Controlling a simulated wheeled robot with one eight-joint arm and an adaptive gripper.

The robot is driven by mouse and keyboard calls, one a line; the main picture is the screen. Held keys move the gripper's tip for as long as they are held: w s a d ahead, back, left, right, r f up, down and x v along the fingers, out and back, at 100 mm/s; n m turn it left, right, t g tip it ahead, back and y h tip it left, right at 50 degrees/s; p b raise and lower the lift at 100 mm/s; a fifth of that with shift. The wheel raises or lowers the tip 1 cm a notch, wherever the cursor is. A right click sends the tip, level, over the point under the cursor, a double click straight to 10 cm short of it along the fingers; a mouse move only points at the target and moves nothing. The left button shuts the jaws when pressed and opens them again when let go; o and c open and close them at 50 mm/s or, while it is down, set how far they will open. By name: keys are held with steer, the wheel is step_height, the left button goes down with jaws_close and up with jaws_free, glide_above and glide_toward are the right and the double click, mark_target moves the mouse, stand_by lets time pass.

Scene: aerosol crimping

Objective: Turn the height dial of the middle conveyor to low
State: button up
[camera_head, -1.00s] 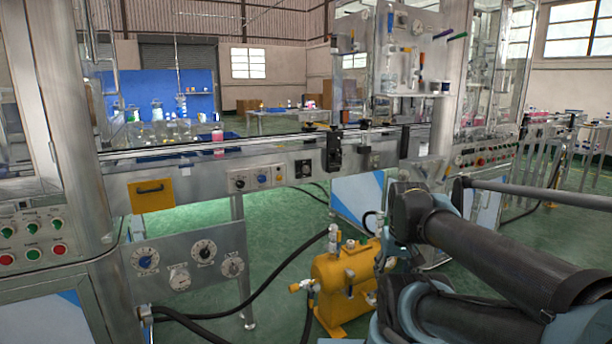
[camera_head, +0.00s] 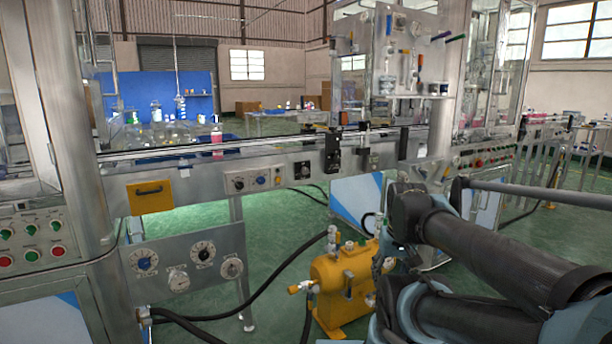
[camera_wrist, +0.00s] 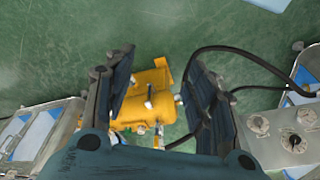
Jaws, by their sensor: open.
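The middle conveyor (camera_head: 300,157) runs across the head view. A lower panel (camera_head: 213,238) carries several round dials, including a blue-centred one (camera_head: 144,261) and a dark one (camera_head: 203,252). Labels are too small to read, so I cannot tell which is the height dial or its setting. My gripper (camera_wrist: 157,75) is open and empty in the wrist view, apart from the dial panel (camera_wrist: 285,135) at right. It is not visible in the head view.
A yellow tank (camera_head: 346,285) with fittings stands on the green floor, below my gripper in the wrist view. Black hoses (camera_head: 275,285) cross the floor. A yellow box (camera_head: 150,196) hangs on the conveyor front. A red-and-green button panel (camera_head: 33,238) is at left.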

mark_target(306, 171)
steer(key=w+a+r+m+t+y, duration=0.4)
steer(key=w+a+m, duration=0.35)
steer(key=w, duration=0.65)
steer(key=w+a+r+m+t+y, duration=0.2)
steer(key=w+a+r+m+y, duration=0.3)
steer(key=w+a, duration=0.65)
steer(key=w+d+r+m+t, duration=0.1)
steer(key=w+m+t, duration=0.2)
steer(key=w+m, duration=0.7)
steer(key=w+d+m+t, duration=0.2)
steer(key=w+m+t, duration=0.2)
steer(key=w+m, duration=0.5)
steer(key=shift+n, duration=0.85)
steer(key=x, duration=1.9)
steer(key=shift+w+d, duration=0.15)
steer(key=shift+w, duration=0.15)
steer(key=c, duration=1.1)
